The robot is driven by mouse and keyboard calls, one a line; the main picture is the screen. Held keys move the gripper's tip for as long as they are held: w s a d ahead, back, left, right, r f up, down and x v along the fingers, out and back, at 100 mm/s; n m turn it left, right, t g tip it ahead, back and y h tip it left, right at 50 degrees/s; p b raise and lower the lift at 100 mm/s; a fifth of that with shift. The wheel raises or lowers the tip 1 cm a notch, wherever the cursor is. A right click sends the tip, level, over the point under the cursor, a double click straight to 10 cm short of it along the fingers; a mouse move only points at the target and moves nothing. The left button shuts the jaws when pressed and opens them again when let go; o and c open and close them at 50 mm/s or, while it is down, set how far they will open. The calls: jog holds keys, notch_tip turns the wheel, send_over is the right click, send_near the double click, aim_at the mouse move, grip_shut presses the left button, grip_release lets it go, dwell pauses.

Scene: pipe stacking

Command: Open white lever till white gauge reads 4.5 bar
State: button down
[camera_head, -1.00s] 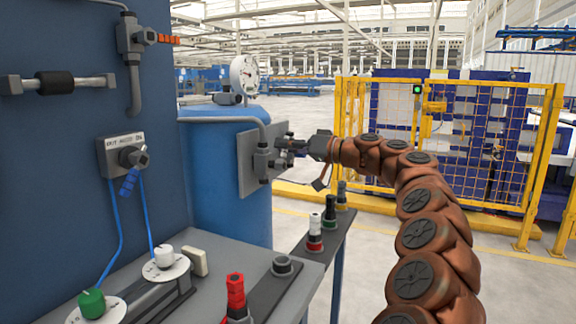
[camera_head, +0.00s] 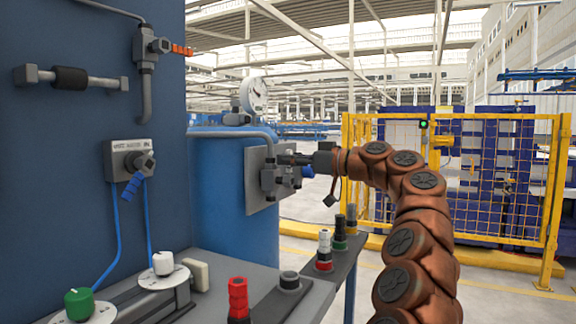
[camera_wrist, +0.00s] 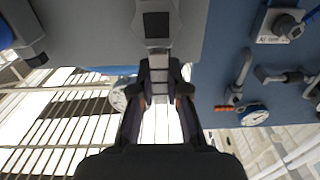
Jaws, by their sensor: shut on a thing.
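My gripper (camera_head: 290,160) is at the valve (camera_head: 268,178) on the grey plate in front of the blue tank. In the wrist view my gripper (camera_wrist: 162,92) has its fingers closed in at the valve's end. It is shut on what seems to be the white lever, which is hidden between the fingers. The white gauge (camera_head: 253,94) stands on top of the tank, and its dial is too small to read. It also shows in the wrist view (camera_wrist: 119,95), partly behind the left finger. A blue handle (camera_head: 307,171) shows just right of the valve, below my gripper.
A blue wall panel (camera_head: 60,150) on the left carries pipes and a box with a blue handle (camera_head: 132,186). A bench (camera_head: 215,290) below holds a red part (camera_head: 238,296) and knobs. A yellow fence (camera_head: 455,190) stands behind my arm.

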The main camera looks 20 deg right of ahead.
jog(key=shift+f, duration=0.1)
dwell(0.3)
jog(key=c, duration=1.1)
grip_release()
jog(key=shift+c, duration=0.2)
jog(key=v, duration=1.2)
